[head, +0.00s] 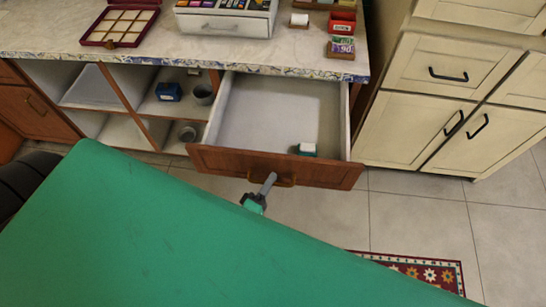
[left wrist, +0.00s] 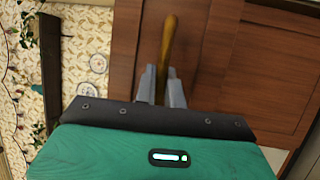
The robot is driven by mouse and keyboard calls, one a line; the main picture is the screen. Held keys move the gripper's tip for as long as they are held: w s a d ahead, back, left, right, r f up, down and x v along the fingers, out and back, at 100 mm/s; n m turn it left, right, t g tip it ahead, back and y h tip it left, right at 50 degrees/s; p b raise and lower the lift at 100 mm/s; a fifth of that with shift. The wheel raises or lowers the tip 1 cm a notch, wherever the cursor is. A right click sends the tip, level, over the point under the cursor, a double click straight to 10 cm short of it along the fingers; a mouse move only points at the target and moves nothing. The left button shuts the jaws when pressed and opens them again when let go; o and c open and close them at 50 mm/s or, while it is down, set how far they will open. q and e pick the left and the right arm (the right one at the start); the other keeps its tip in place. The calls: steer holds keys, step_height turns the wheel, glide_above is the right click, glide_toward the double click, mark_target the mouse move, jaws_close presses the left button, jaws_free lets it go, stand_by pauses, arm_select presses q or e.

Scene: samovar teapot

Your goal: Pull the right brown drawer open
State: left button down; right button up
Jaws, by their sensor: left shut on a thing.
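The right brown drawer (head: 225,160) under the counter stands pulled well out in the head view, its pale inside showing. A small green box with a white top (head: 307,149) sits inside near its front right. My left gripper (head: 268,182) is at the brass handle (head: 286,181) on the drawer front. In the left wrist view its two grey fingers (left wrist: 161,75) are shut on the handle (left wrist: 168,40), against brown wood panels. A large green part of my own arm covers the lower head view. My right gripper is not in view.
Open shelves left of the drawer hold a blue box (head: 168,91) and grey cups (head: 203,94). The counter (head: 240,55) above carries a red compartment box (head: 120,23) and a white drawer box (head: 225,20). Cream cabinets (head: 400,120) stand right. A patterned rug (head: 415,268) lies on the floor.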

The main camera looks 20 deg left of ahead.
arm_select(q)
steer(key=s+d, duration=0.1)
steer(key=s, duration=0.5)
steer(key=shift+s+d+p, duration=0.15)
steer(key=shift+d+p, duration=0.25)
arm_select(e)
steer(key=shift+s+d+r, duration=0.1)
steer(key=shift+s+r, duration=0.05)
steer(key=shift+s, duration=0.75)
arm_select(q)
steer(key=c, duration=1.5)
jaws_free()
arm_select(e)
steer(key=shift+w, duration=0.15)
